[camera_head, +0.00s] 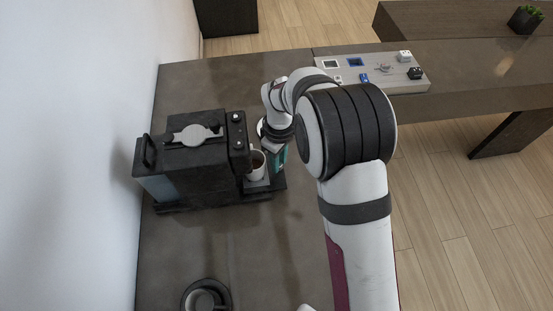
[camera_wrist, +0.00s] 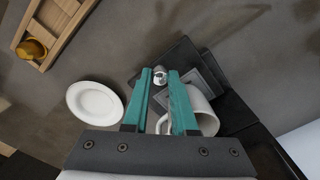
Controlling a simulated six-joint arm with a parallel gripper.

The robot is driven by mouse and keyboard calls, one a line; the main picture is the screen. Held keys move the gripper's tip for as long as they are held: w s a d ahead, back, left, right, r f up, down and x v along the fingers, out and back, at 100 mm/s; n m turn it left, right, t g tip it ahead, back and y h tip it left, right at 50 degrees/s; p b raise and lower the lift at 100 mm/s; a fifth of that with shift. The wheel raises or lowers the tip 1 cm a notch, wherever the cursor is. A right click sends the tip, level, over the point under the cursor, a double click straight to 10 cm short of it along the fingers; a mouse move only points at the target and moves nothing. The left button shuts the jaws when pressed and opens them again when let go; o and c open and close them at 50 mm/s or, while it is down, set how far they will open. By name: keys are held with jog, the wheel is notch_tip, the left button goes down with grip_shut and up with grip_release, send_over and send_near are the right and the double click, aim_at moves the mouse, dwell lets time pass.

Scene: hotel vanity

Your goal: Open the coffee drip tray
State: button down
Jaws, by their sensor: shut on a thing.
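The black coffee machine (camera_head: 190,158) stands on the left of the counter. Its dark drip tray (camera_head: 279,184) juts out at the right, low down, with a grey plate on top; the tray also shows in the wrist view (camera_wrist: 172,58). A white cup (camera_head: 256,166) stands on it, and its side and handle show in the wrist view (camera_wrist: 205,117) behind the right finger. My gripper (camera_wrist: 160,76) has its teal fingers on either side of a small silver knob (camera_wrist: 160,79) at the tray's front, shut on it.
A white round plate (camera_wrist: 95,103) and a wooden tray (camera_wrist: 62,30) with an orange-yellow cup lie left in the wrist view. A board with blocks (camera_head: 340,64) is at the back. A black saucer (camera_head: 188,303) with a cup is at the front. The counter between is clear.

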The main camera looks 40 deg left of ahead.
jog(key=w+d, duration=0.4)
jog(key=shift+w+d, duration=0.2)
jog(key=shift+d, duration=0.05)
jog(key=c, duration=0.7)
grip_release()
notch_tip(320, 180, up, 16)
jog(key=shift+f, duration=0.1)
